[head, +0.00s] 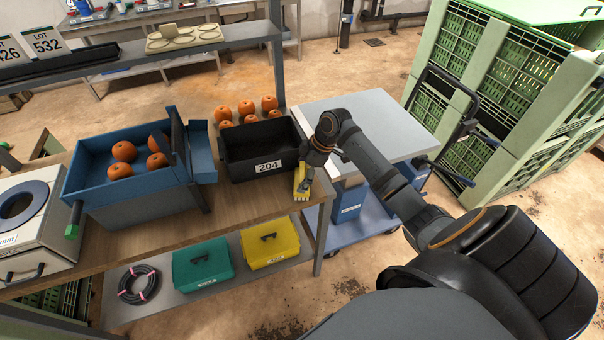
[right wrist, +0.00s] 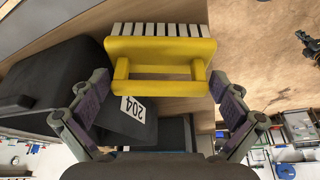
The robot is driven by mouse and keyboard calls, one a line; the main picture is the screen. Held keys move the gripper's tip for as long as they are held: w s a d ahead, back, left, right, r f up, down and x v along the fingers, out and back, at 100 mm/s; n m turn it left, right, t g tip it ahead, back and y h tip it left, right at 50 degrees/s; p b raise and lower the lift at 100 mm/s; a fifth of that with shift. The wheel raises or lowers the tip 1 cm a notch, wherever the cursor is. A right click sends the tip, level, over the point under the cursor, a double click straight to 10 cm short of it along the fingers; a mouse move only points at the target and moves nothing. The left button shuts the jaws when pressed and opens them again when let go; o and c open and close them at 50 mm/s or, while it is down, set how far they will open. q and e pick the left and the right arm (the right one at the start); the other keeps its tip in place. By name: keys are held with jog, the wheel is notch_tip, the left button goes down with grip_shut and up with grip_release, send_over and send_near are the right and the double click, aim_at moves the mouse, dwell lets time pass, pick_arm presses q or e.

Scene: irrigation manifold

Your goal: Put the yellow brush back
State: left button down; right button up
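The yellow brush (head: 302,184) is at the right end of the wooden bench, in front of the black crate marked 204. In the right wrist view the brush (right wrist: 160,50) shows its yellow handle loop towards me and its pale bristles pointing away. In the head view the right gripper (head: 308,168) is just above the brush. I cannot tell whether the bristles touch the bench. My left gripper is not in view.
The black crate (head: 239,145) stands beside the brush, with oranges behind it. A blue bin (head: 95,185) with oranges is further left. Green (head: 203,265) and yellow (head: 270,246) boxes and a coiled hose (head: 139,284) lie on the lower shelf. A grey-topped cart (head: 375,115) stands at right.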

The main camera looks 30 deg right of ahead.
jog(key=b+v, duration=0.1)
jog(key=v, duration=1.1)
jog(key=shift+b, duration=0.4)
jog(key=shift+r, duration=0.1)
